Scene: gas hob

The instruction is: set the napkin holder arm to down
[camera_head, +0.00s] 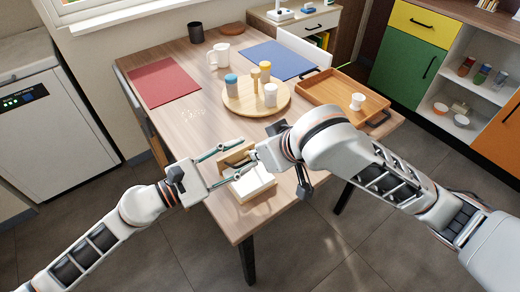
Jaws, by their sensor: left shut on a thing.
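The napkin holder (254,187), with white napkins and a light wooden frame, stands near the front edge of the wooden table. My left gripper (236,160) reaches in from the left, its two long fingers spread on either side of the holder's left end and shut on it. My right gripper (254,158) is just behind the holder's upper right side, close to its wooden frame. Its fingertips are small and partly hidden, so I cannot tell its opening. The holder's arm is not clearly distinguishable.
A round wooden tray (238,105) carries several shakers and jars. Behind are a white mug (219,56), a dark cup (196,32), a red mat (165,82) and a blue mat (277,60). A rectangular tray (325,91) with a white cup lies right.

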